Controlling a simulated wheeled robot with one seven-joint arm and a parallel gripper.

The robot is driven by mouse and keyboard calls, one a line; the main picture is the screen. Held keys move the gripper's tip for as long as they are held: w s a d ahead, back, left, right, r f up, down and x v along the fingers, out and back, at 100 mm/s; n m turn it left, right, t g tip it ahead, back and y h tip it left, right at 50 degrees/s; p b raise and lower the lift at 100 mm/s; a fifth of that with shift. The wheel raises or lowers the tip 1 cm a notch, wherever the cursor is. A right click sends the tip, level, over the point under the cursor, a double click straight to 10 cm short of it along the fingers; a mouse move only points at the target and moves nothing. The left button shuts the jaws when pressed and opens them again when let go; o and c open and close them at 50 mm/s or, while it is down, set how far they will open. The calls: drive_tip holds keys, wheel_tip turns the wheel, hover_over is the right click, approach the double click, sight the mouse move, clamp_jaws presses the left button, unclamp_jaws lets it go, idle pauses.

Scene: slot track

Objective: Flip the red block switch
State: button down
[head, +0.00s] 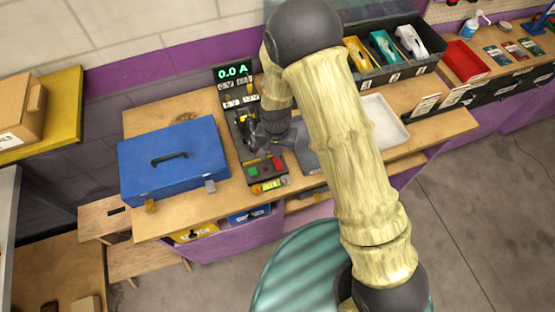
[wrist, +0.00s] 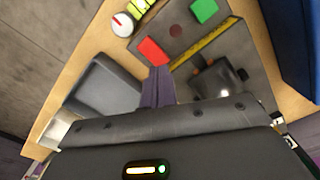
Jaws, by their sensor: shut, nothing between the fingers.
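The red block switch (wrist: 152,50) is a small red rectangle on a dark control panel, just beyond my fingertips in the wrist view. In the head view the red block (head: 277,163) is at the right of the panel's front part. A green block (wrist: 204,10) sits farther along the same panel, and it shows left of the red one in the head view (head: 253,171). My gripper (wrist: 158,78) is shut and empty, its tips very close to the red block; I cannot tell whether they touch it. In the head view my gripper is over the panel, partly hidden by my wrist.
A blue toolbox (head: 172,160) stands left of the panel. The panel's upright display (head: 233,73) reads 0.0 A. A dark tray (wrist: 103,85) lies beside the panel. A white-and-red dial (wrist: 123,24) and a yellow strip (wrist: 203,44) are near the red block.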

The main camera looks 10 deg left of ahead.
sight(278, 160)
drive_tip(key=shift+r+p, duration=1.15)
drive_tip(key=shift+r, duration=0.75)
drive_tip(key=d+r+t+b, duration=0.1)
drive_tip(key=d+r+b, duration=0.1)
drive_tip(key=d+r, duration=0.35)
drive_tip(key=d+r+b, duration=0.2)
drive_tip(key=d+r, duration=0.1)
drive_tip(key=d, duration=0.6)
drive_tip(key=s+d+r+t+b, duration=0.1)
drive_tip(key=s+d+r+b, duration=0.2)
drive_tip(key=s+d, duration=0.4)
drive_tip(key=d+r, duration=0.1)
drive_tip(key=d, duration=0.3)
drive_tip(key=shift+r+t, duration=0.15)
drive_tip(key=shift+t, duration=0.15)
drive_tip(key=shift+d, duration=0.1)
